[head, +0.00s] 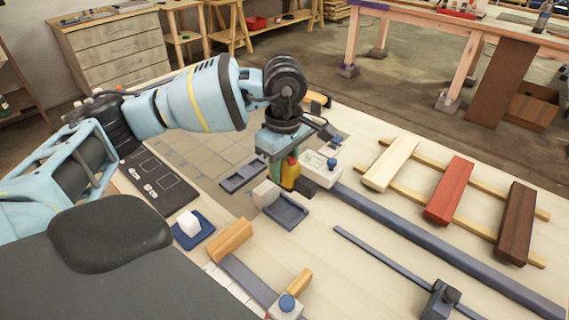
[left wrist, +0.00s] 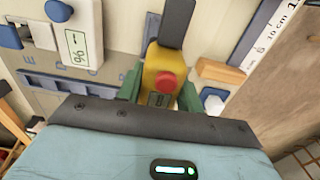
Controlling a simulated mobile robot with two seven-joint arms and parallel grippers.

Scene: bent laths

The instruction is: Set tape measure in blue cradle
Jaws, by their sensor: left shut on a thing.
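The tape measure (head: 290,173) is yellow with a red button and a dark part at one end. My left gripper (head: 282,172) is shut on it above the bench; it also shows in the left wrist view (left wrist: 160,75), between green fingers. Below and right of it in the head view is a shallow slate-blue tray (head: 290,214), with a pale block (head: 266,193) at its far left. A similar slate-blue tray (head: 243,177) lies farther back. A brighter blue base (head: 194,238) at left bears a white block (head: 188,222). I cannot tell which is the cradle. My right gripper is not in view.
A white box with a blue knob (head: 322,168) stands close beside the gripper. A long dark rail (head: 430,240) crosses the bench. At right, cream, red (head: 449,190) and brown bars lie across two laths. Wooden blocks (head: 230,239) lie in front.

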